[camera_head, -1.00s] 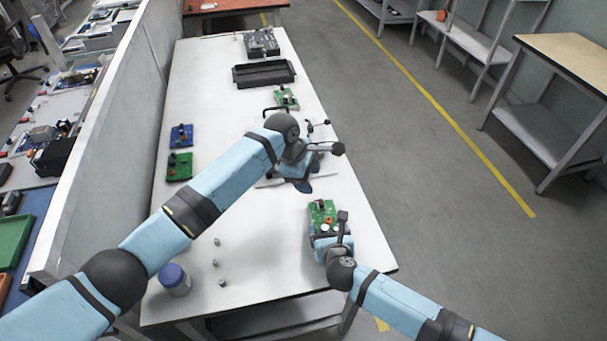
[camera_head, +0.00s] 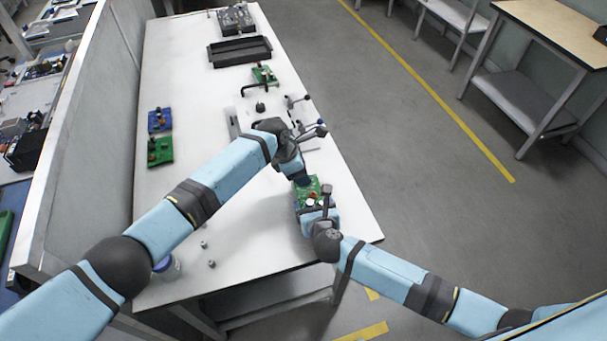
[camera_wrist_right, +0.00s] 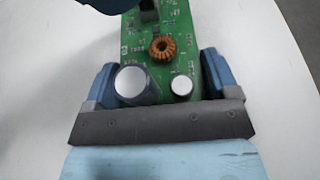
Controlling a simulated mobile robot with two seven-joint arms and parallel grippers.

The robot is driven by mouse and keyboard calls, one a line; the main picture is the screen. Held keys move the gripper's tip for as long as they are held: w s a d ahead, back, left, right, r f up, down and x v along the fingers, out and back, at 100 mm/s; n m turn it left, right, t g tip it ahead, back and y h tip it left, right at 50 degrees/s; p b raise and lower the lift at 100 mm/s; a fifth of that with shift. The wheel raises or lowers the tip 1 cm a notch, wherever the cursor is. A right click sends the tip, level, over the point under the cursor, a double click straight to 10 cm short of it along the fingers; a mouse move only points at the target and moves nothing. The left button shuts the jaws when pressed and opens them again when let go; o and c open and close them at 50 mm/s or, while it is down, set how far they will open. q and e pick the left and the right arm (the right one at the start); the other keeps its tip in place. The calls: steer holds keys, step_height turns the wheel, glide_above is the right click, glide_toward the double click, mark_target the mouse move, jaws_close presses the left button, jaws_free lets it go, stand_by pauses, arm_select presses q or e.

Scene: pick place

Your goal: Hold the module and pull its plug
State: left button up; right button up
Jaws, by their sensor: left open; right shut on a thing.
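A green circuit-board module (camera_head: 307,193) lies near the table's right edge in the head view. My right gripper (camera_head: 316,211) is shut around its near end, one finger on each side. In the right wrist view the module (camera_wrist_right: 178,18) shows a copper coil and two silver-topped capacitors between the fingers (camera_wrist_right: 158,82). A dark plug (camera_wrist_right: 148,12) stands at its far end, partly cut off by the frame. My left gripper (camera_head: 301,179) is open, just above the module's far end. Its dark blue tip (camera_wrist_right: 105,3) shows beside the plug. Whether it touches the plug cannot be seen.
A pale fixture plate (camera_head: 250,105) with clamps lies beyond my left gripper. Another green module (camera_head: 264,75), a black tray (camera_head: 240,51), a blue module (camera_head: 160,120) and a dark green one (camera_head: 160,151) lie farther off.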

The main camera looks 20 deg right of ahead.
arm_select(q)
steer(key=shift+x, duration=1.35)
steer(key=shift+c, duration=0.4)
jaws_close()
steer(key=shift+r, duration=0.15)
steer(key=shift+r, duration=0.15)
steer(key=shift+r, duration=0.15)
arm_select(e)
steer(key=shift+d+f, duration=0.15)
arm_select(q)
steer(key=shift+r, duration=0.85)
arm_select(e)
steer(key=shift+s, duration=0.1)
